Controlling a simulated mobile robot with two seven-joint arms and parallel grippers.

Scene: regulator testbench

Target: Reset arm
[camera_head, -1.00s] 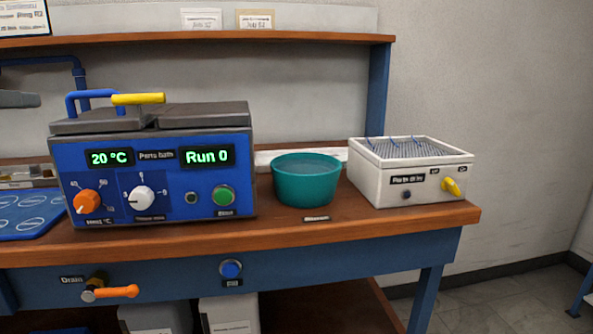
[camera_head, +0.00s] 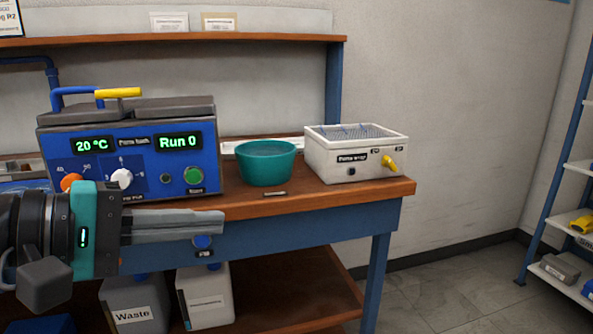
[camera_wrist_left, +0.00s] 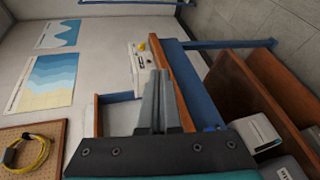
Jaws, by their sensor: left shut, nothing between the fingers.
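My left gripper (camera_head: 205,222) comes in from the left in the head view, in front of the bench's front edge. Its long grey fingers lie together, shut and empty, and point right. They also show in the left wrist view (camera_wrist_left: 160,90). The gripper partly hides the blue bath unit (camera_head: 130,155), which reads 20 °C and Run 0, and its orange knob (camera_head: 70,182). The blue button (camera_head: 203,242) on the bench front sits just below the fingers. My right gripper is in neither view.
A teal bowl (camera_head: 265,165) and a white box with a yellow knob (camera_head: 350,160) stand on the wooden bench (camera_head: 310,198). A Waste container (camera_head: 133,305) and another container (camera_head: 204,298) stand on the lower shelf. A shelf rack (camera_head: 562,170) is at the far right; the floor between is clear.

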